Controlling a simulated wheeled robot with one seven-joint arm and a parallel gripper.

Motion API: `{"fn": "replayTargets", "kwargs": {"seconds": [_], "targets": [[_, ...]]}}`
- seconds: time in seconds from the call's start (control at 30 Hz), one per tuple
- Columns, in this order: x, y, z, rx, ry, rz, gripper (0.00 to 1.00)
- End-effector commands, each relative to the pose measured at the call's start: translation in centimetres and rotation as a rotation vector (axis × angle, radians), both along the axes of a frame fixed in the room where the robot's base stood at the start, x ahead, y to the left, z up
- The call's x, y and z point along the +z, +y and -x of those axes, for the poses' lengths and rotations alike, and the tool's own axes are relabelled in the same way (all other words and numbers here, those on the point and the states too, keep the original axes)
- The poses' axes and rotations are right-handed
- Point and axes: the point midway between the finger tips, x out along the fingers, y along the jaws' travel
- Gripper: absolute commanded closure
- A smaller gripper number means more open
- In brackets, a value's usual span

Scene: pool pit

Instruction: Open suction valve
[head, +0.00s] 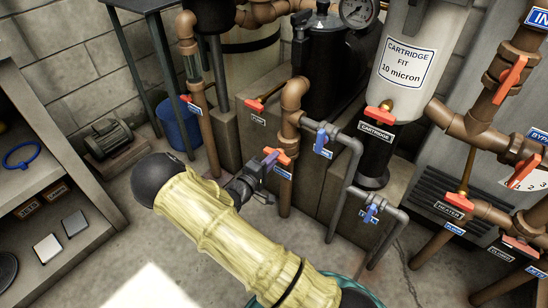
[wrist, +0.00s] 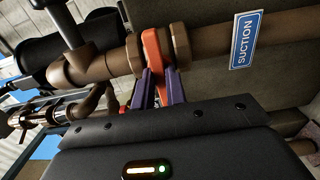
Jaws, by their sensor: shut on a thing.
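The suction valve's orange handle (head: 282,158) is on a brown vertical pipe in the middle of the head view. In the wrist view the same handle (wrist: 152,50) lies across the pipe. A blue SUCTION sign (wrist: 246,39) is beside it on the pipe; it shows small in the head view (head: 283,173). My gripper (head: 268,160) is at the handle, its purple fingers (wrist: 159,76) on either side of the handle's end and shut on it. The fingers hide part of the handle's lower end.
Blue-handled valves (head: 323,139) (head: 371,211) on grey pipes stand close to the right. The cartridge filter (head: 404,65) is behind them. A blue bucket (head: 179,125) and a motor (head: 108,137) are on the left, beside a shelf (head: 60,205). Some floor is clear left of the pipe.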

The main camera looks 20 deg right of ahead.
Motion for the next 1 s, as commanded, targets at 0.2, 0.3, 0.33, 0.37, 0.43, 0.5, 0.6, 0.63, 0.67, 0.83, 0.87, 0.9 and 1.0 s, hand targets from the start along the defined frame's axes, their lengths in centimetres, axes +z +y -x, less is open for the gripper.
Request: {"fn": "replayTargets", "kwargs": {"seconds": [0.2,0.3,0.33,0.37,0.43,0.5,0.6,0.63,0.67,0.83,0.87,0.9,1.0], "targets": [[-0.05,0.04,0.02,0.0,0.001,-0.001,1.0],[-0.02,0.05,0.02,0.0,0.004,0.001,1.0],[0.04,0.05,0.02,0.0,0.01,0.005,1.0],[0.1,0.06,0.02,0.001,0.019,0.011,1.0],[0.29,0.07,0.0,0.001,0.055,0.038,1.0],[0.38,0.05,0.03,0.001,0.108,0.076,1.0],[0.38,0.05,0.05,0.001,0.189,0.134,1.0],[0.37,0.06,0.04,0.002,0.215,0.152,1.0],[0.39,0.07,0.02,0.002,0.239,0.17,1.0],[0.36,0.06,0.06,0.002,0.384,0.276,1.0],[0.34,0.08,0.04,0.002,0.409,0.295,1.0],[0.35,0.08,0.04,0.002,0.444,0.32,1.0],[0.28,0.09,0.05,0.002,0.53,0.383,1.0]]}}
